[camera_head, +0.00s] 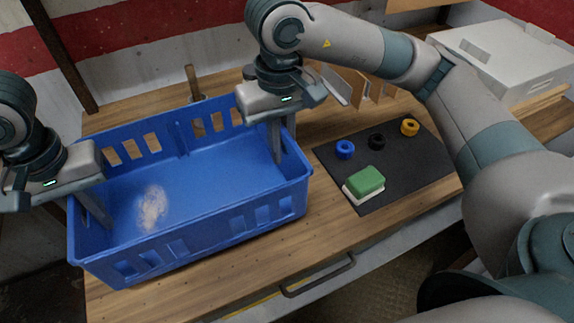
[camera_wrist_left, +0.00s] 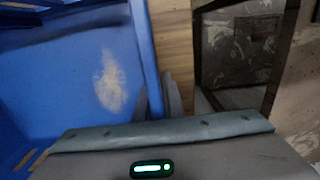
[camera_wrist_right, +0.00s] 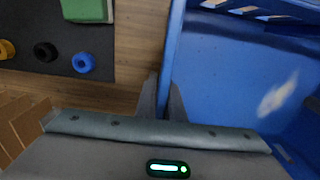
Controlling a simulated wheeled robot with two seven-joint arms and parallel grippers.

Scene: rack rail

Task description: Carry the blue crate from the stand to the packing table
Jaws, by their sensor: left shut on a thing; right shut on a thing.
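The blue crate (camera_head: 180,240) is empty apart from a pale scuffed patch on its floor. It sits on or just above the left part of the wooden table (camera_head: 330,228); I cannot tell which. My left gripper (camera_head: 95,212) is shut on the crate's left end wall. My right gripper (camera_head: 277,150) is shut on its right end wall. The left wrist view shows the crate wall (camera_wrist_left: 144,50) between the left fingers. The right wrist view shows the opposite wall (camera_wrist_right: 172,50) between the right fingers.
Right of the crate lies a black mat (camera_head: 395,165) with a blue ring (camera_head: 344,150), a black ring (camera_head: 377,141), a yellow ring (camera_head: 410,127) and a green-and-white block (camera_head: 364,184). Upright dividers (camera_head: 360,88) and a white box (camera_head: 505,60) stand behind. A drawer handle (camera_head: 318,277) is at the front.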

